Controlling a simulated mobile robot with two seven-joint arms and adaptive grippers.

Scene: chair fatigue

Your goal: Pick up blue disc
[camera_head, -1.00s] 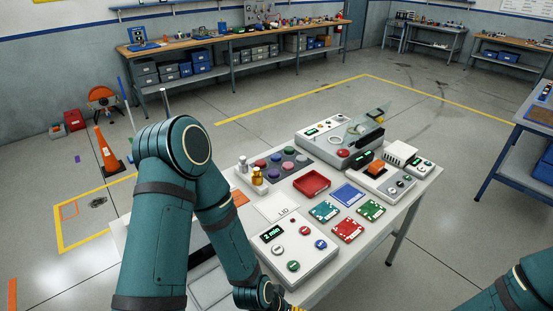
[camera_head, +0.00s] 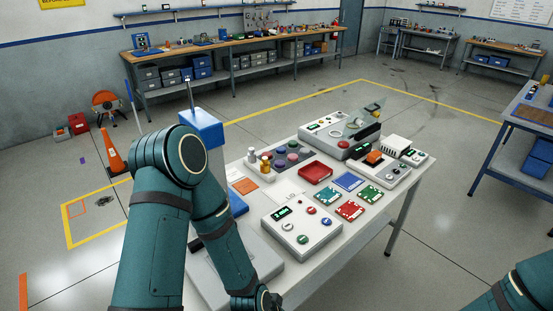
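Several small coloured discs sit in a dark tray (camera_head: 307,165) at the back left of the white table. They look purple, pink and green-blue; at this size I cannot tell surely which is the blue disc. My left arm comes down in front of the table's left side. Its wrist is at the bottom edge, and the gripper's fingers are cut off below the picture. Only a piece of my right arm shows in the bottom right corner, and its gripper is out of view.
A white button box (camera_head: 302,226) stands at the front of the table (camera_head: 345,250). Behind it are a red tray (camera_head: 316,172), a blue pad (camera_head: 348,181) and red and green boards. A blue-topped unit (camera_head: 203,128) stands at the left, partly behind my arm. Machines fill the back right.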

